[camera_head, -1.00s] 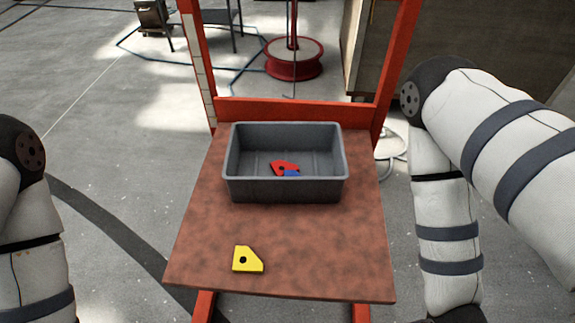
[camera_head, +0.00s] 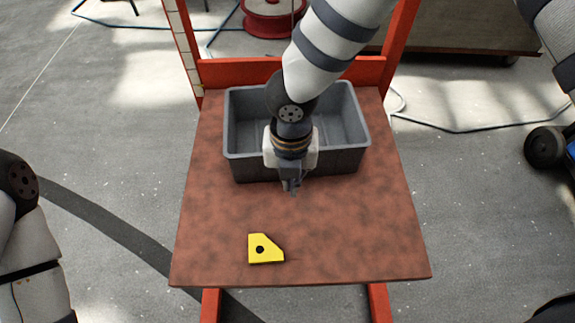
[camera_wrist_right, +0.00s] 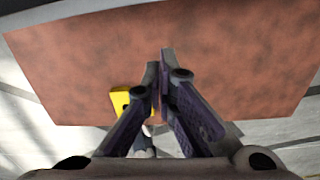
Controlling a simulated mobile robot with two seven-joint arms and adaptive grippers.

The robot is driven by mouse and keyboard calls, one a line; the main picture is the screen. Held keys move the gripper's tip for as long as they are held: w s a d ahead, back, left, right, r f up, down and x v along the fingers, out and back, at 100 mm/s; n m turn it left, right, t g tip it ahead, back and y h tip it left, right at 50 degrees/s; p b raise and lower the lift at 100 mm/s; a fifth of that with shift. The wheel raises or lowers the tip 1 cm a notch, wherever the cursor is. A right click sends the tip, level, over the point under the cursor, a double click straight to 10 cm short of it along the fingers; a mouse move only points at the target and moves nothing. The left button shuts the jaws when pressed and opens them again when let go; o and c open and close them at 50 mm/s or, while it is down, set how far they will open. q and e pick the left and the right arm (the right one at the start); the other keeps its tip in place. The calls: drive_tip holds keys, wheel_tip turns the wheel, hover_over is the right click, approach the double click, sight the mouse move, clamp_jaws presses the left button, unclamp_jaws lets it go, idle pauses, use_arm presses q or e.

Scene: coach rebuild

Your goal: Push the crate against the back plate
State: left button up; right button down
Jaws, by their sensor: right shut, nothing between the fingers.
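The grey crate (camera_head: 350,164) stands on the brown table (camera_head: 340,235), toward its back edge. The red back plate (camera_head: 218,72) runs across the table's rear, close behind the crate. My right gripper (camera_head: 291,190) is shut and empty, pointing down at the crate's front wall; whether it touches the wall I cannot tell. My right arm hides the crate's middle and whatever lies in it. The right wrist view shows the shut fingers (camera_wrist_right: 160,62) over the bare table top. Only part of my left arm shows at the left edge; its gripper is out of view.
A yellow plate with a hole (camera_head: 264,249) lies at the table's front, also seen in the right wrist view (camera_wrist_right: 121,100). Red posts (camera_head: 400,45) rise at the table's back corners. The table's front right is clear. A red reel (camera_head: 268,18) stands on the floor behind.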

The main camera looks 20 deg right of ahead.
wheel_tip(320, 180, down, 4)
drive_tip(key=shift+s+f+b, duration=0.1)
drive_tip(key=shift+b, duration=0.2)
drive_tip(key=w, duration=0.2)
drive_tip(key=w+d, duration=0.1)
drive_tip(key=shift+r, duration=0.3)
drive_tip(key=shift+w+d, duration=0.15)
drive_tip(key=shift+w, duration=0.3)
drive_tip(key=shift+r, duration=0.1)
